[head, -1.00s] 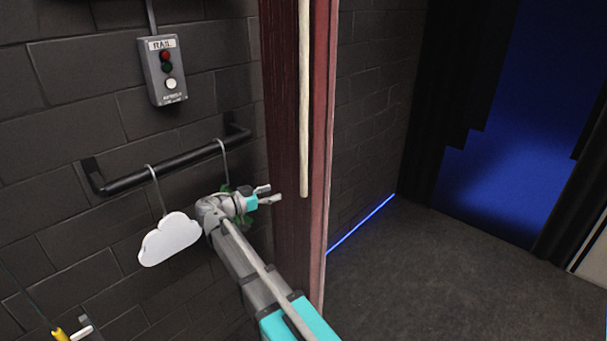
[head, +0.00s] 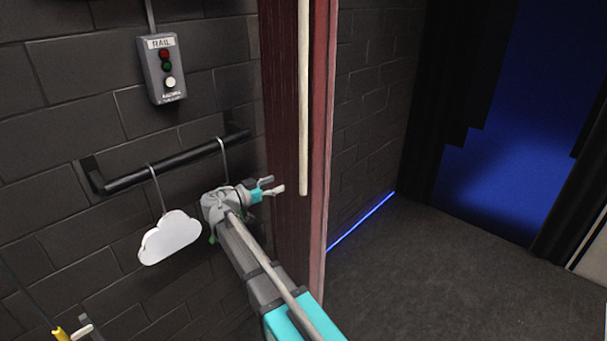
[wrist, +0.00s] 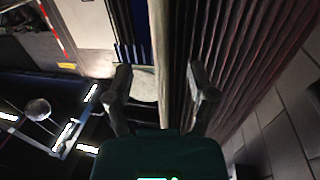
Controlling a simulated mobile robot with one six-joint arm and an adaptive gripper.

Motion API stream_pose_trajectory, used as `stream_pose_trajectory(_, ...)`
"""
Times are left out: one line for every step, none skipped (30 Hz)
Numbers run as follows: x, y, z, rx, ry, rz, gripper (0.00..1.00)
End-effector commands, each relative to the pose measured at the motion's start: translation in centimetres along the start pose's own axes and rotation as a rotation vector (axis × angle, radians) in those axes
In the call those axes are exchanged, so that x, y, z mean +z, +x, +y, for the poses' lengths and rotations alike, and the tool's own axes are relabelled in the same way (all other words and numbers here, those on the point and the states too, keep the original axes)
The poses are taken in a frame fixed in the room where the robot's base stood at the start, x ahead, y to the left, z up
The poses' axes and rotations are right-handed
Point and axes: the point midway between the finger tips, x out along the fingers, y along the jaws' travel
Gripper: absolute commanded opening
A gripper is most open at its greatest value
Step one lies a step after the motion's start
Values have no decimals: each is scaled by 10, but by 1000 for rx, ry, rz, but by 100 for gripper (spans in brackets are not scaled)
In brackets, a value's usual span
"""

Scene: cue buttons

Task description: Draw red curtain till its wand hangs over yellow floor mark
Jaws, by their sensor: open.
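The red curtain (head: 287,90) hangs bunched in the middle of the head view. Its pale wand (head: 303,110) hangs upright along it, with its lower end just right of and near my gripper's tips. My gripper (head: 272,186) is open and empty in front of the curtain. In the wrist view the wand (wrist: 160,45) runs between the two open fingers (wrist: 160,80), with the curtain's folds (wrist: 240,60) on the right. Whether the wand lies inside the jaws or beyond them I cannot tell. A small yellow patch (wrist: 67,65) shows at the left; I cannot tell if it is the floor mark.
A black wall bar (head: 165,165) holds hooks and a white cloud prop (head: 170,237) left of my arm. A RAIL button box (head: 163,70) is on the brick wall above. Open grey floor (head: 430,280) lies to the right of the curtain.

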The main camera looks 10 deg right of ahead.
Motion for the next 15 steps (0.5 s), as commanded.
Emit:
stream_pose_trajectory(0,8,0,2,0,0,71)
stream_pose_trajectory(0,12,0,3,0,0,71)
stream_pose_trajectory(0,18,0,3,0,0,71)
stream_pose_trajectory(0,22,0,2,0,0,71)
stream_pose_trajectory(0,27,0,2,0,0,71)
stream_pose_trajectory(0,33,0,3,0,0,71)
stream_pose_trajectory(0,38,0,3,0,0,71)
stream_pose_trajectory(0,42,0,3,0,0,71)
stream_pose_trajectory(0,48,0,2,0,0,71)
stream_pose_trajectory(0,52,0,2,0,0,71)
stream_pose_trajectory(0,57,0,3,0,0,71)
stream_pose_trajectory(0,63,0,3,0,0,71)
stream_pose_trajectory(0,67,0,2,0,0,71)
stream_pose_trajectory(0,71,0,1,0,0,71)
stream_pose_trajectory(0,77,0,2,0,0,71)
